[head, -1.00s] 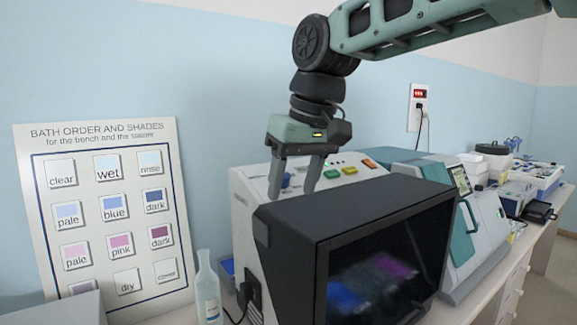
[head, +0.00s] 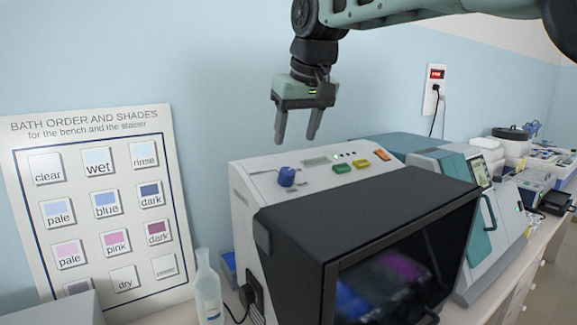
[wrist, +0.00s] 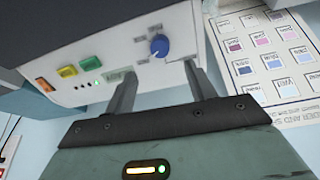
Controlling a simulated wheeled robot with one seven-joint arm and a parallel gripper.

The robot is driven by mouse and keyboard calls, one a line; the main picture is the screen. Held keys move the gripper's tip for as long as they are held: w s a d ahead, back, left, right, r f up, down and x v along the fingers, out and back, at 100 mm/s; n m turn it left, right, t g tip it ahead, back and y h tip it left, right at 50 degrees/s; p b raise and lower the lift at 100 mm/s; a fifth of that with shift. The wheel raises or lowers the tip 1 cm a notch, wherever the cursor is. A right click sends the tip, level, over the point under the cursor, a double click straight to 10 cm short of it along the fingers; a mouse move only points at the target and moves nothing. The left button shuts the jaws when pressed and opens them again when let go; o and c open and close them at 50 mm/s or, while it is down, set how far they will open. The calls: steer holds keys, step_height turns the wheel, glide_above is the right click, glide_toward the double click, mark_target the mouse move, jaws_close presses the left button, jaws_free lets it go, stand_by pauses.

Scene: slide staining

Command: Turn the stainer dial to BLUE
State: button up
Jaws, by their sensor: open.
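The stainer (head: 255,172) is a pale box with a sloped top panel and a dark-framed window (head: 390,265) at its front. Its blue dial (head: 287,177) sits on the left of the panel; the dial also shows in the wrist view (wrist: 159,45) with a pointer and small labels around it, too small to read. My gripper (head: 295,140) is open and empty, pointing down above and behind the dial, apart from it. In the wrist view the two fingers (wrist: 160,85) stand wide apart with the dial seen between them.
A shade chart (head: 75,180) leans on the wall at left. A clear bottle (head: 208,290) stands left of the stainer. Another teal-and-white machine (head: 490,245) stands at right.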

mark_target(288, 171)
steer(key=p+x, duration=0.2)
steer(key=x, duration=0.8)
steer(key=c, duration=1)
